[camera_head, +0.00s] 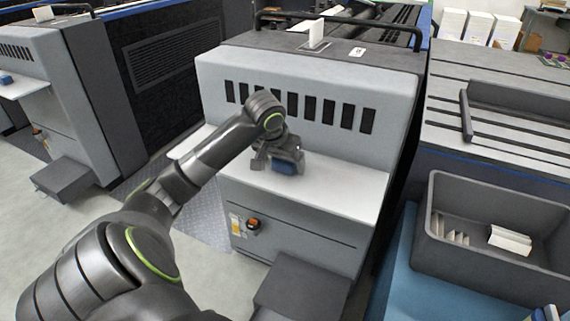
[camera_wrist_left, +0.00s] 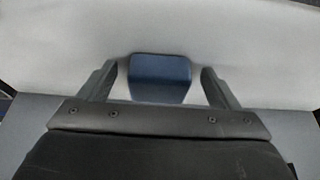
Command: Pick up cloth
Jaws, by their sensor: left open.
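A folded dark blue cloth (camera_head: 284,168) lies on the white shelf of the grey machine in the head view. It also shows in the left wrist view (camera_wrist_left: 160,78), between my two fingers. My left gripper (camera_head: 277,160) is open over the shelf, right at the cloth, with one finger on each side of it in the left wrist view (camera_wrist_left: 158,88). There are gaps between the fingers and the cloth. The gripper hides part of the cloth in the head view. My right gripper is not in view.
The white shelf (camera_head: 340,186) is clear to the right of the cloth. The machine's slotted front (camera_head: 300,105) rises behind it. A grey bin (camera_head: 480,260) with white paper stacks stands at the right. A dark step (camera_head: 300,288) stands below the shelf.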

